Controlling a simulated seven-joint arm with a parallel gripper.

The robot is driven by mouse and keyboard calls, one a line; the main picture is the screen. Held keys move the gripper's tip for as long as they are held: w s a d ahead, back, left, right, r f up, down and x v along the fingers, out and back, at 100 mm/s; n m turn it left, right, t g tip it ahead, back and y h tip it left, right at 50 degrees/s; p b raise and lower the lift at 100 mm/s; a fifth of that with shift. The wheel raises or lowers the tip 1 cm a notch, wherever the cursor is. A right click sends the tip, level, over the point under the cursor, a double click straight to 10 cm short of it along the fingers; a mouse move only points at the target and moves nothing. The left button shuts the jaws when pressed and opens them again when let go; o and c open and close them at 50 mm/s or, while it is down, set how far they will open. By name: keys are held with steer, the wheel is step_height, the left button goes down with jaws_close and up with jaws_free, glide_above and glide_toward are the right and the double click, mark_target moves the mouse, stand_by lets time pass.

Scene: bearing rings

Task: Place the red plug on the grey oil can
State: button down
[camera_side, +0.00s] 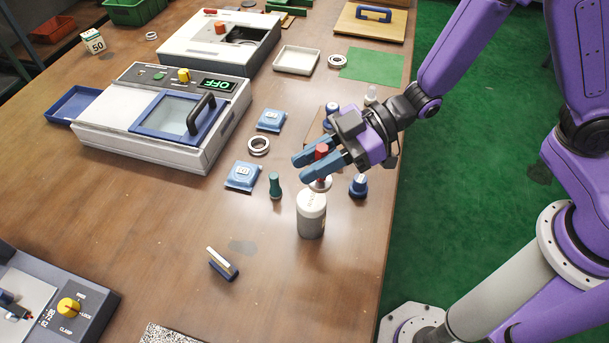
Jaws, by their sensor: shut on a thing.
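The red plug (321,151) is between the fingers of my gripper (305,165), which is shut on it. The gripper points left and holds the plug above and slightly behind the oil can. The grey oil can (311,224) stands upright on the table, with a grey body and a white top. A white round piece shows just under the fingers, behind the can's top; I cannot tell whether it belongs to the plug. The fingers hide part of the plug.
A dark green peg (275,186) and a blue-capped piece (358,186) flank the can. Blue blocks (243,176) and a metal ring (259,145) lie to the left. A small stand (223,264) is front left. The table in front of the can is clear.

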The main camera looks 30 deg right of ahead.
steer(key=shift+w+a+f, duration=0.3)
steer(key=shift+f, duration=0.15)
steer(key=shift+w+a+f, duration=0.25)
steer(key=shift+f, duration=1.65)
steer(key=c, duration=0.9)
jaws_free()
steer(key=shift+s+f, duration=0.1)
steer(key=shift+f, duration=0.05)
steer(key=shift+c, duration=0.2)
steer(key=shift+d+r, duration=0.2)
steer(key=shift+r, duration=0.05)
steer(key=v, duration=1.1)
steer(key=shift+d, duration=0.3)
steer(key=shift+r, duration=0.1)
